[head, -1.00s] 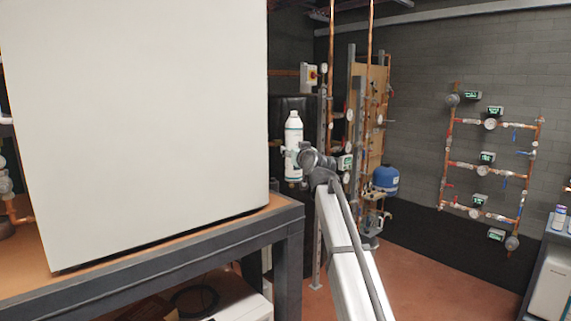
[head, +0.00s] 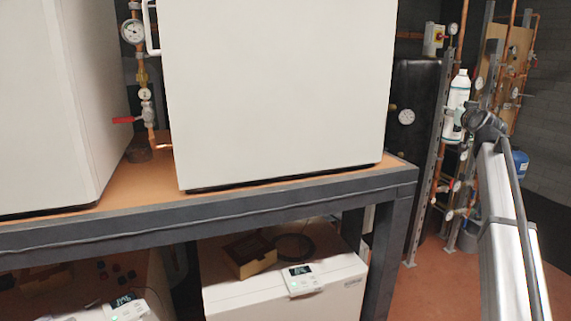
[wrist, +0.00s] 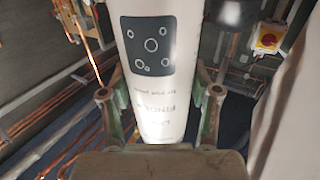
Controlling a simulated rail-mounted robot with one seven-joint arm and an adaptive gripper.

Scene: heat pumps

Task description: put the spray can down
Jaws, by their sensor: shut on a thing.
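The spray can is a white bottle with a dark label. In the head view the spray can (head: 457,92) is upright in the air at the right, in front of the pipework. My gripper (head: 461,117) is shut on its lower part at the end of my outstretched arm. In the wrist view the spray can (wrist: 152,70) fills the middle, with green-grey fingers of my gripper (wrist: 160,115) on both sides of it. The fingertips are partly hidden by the can.
A dark-framed bench with an orange-brown top (head: 140,187) carries large white cabinets (head: 275,90). Below it is a white unit (head: 285,280) with a small box (head: 250,255) on top. A narrow strip of bench top is clear along the front. A blue tank (head: 519,163) stands at right.

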